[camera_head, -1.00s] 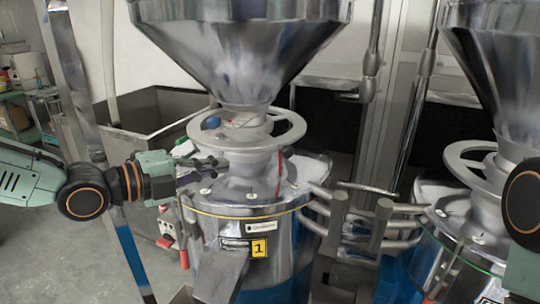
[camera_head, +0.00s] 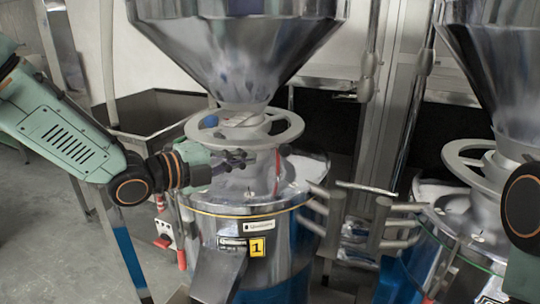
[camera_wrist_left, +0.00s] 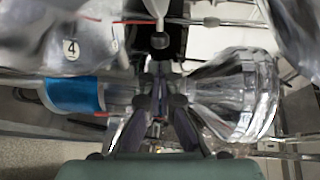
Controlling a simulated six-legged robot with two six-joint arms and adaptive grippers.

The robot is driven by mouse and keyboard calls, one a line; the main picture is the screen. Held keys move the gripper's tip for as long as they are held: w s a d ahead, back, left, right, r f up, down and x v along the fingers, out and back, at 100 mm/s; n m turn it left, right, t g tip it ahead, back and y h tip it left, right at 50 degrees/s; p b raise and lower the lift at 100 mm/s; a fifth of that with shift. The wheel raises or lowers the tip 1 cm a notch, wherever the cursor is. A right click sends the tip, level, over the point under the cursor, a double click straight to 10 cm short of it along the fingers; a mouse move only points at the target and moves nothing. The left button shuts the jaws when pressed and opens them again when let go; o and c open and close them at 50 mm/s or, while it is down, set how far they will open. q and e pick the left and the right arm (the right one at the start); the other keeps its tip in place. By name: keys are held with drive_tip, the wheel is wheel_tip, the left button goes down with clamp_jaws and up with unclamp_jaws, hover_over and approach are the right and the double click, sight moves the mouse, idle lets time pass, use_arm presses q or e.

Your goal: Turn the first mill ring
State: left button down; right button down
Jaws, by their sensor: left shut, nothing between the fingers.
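The first mill is a shiny steel machine with a yellow "1" label (camera_head: 257,247). Its ring (camera_head: 289,134) is a pale grey spoked wheel on the neck below the hopper (camera_head: 240,60). My left gripper (camera_head: 238,158) is shut and empty at the ring's front left, at or just below its rim. Whether the fingers touch the ring I cannot tell. In the left wrist view the gripper's dark fingers (camera_wrist_left: 163,95) show between the hopper (camera_wrist_left: 232,95) and the mill's blue band (camera_wrist_left: 75,95). My right gripper is not in view.
A second mill with a similar ring (camera_head: 468,160) stands at the right. Grey bar handles (camera_head: 380,222) stick out between the two mills. A steel bin (camera_head: 150,110) stands behind at the left. A mill labelled "4" (camera_wrist_left: 71,48) shows in the left wrist view.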

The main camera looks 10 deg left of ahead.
sight(289, 150)
use_arm(q)
drive_tip(key=shift+x, duration=3.6)
drive_tip(key=shift+w+d, duration=0.1)
drive_tip(key=shift+d, duration=0.1)
drive_tip(key=shift+w+d+f+b, duration=0.1)
drive_tip(key=shift+w+d+b, duration=0.3)
drive_tip(key=shift+d, duration=0.15)
drive_tip(key=shift+w+d, duration=0.2)
drive_tip(key=shift+d, duration=0.1)
drive_tip(key=shift+s, duration=0.15)
